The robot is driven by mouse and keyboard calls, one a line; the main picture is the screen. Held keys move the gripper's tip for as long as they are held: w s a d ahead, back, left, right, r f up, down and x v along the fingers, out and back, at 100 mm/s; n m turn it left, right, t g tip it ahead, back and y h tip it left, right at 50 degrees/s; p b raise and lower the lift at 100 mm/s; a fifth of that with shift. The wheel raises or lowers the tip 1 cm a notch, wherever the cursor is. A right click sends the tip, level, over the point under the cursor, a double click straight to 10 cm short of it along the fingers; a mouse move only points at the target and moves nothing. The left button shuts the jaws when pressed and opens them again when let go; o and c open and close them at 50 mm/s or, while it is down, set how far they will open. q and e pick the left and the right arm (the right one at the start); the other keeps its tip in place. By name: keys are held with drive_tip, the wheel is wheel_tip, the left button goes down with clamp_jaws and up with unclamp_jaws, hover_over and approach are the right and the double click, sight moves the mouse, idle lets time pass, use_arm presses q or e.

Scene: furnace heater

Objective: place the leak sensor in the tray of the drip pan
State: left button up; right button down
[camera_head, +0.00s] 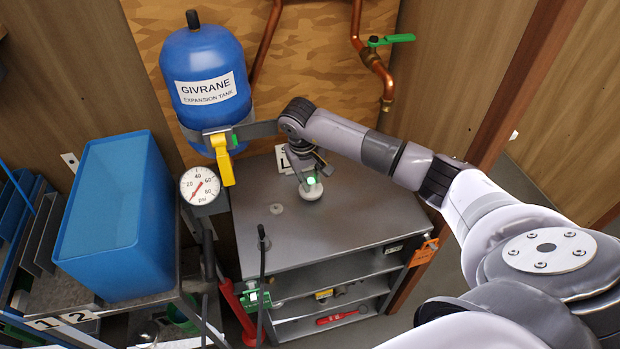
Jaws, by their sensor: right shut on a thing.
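A small round white leak sensor (311,190) with a lit green spot is at the tip of my right gripper (311,177). My right gripper is shut on it, and its fingers partly cover the sensor. It is over the grey top of a shelf unit (340,225), near the middle; I cannot tell whether the sensor touches the surface. I cannot clearly make out the drip pan or its tray. My left gripper is not in view.
A blue expansion tank (205,125) with a yellow-handled valve (222,160) and a pressure gauge (200,186) stands behind left. A blue bin (115,215) is at left. A white sign (284,160) stands behind my gripper. The unit's front top is mostly clear.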

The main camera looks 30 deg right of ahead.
drive_tip(key=shift+f, duration=0.4)
drive_tip(key=shift+f, duration=0.2)
drive_tip(key=c, duration=1.4)
unclamp_jaws()
drive_tip(key=shift+r, duration=0.1)
drive_tip(key=shift+c, duration=0.2)
